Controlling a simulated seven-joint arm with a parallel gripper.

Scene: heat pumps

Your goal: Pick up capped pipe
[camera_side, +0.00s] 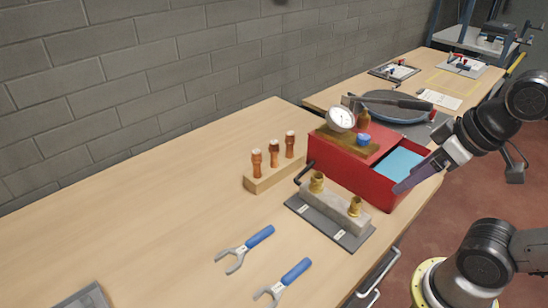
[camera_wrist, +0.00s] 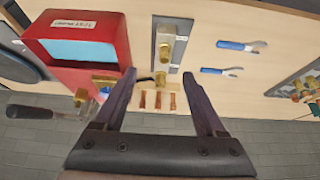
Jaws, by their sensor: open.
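Three short copper pipes with wider tops, which look like the capped pipes, stand upright in a light wooden block (camera_side: 274,176). They are the left pipe (camera_side: 257,162), the middle pipe (camera_side: 274,153) and the right pipe (camera_side: 290,144). In the wrist view they show as a row of copper pieces (camera_wrist: 157,100) between my fingers, farther off. My gripper (camera_side: 402,188) is open and empty. In the side view it is by the right end of the red toolbox, apart from the pipes. The wrist view shows both fingers spread wide (camera_wrist: 160,77).
The red toolbox (camera_side: 345,171) with a gauge (camera_side: 341,118) on top stands between my gripper and the pipes. A grey block with two brass fittings (camera_side: 336,203) is in front. Two blue-handled wrenches (camera_side: 296,270) lie nearer.

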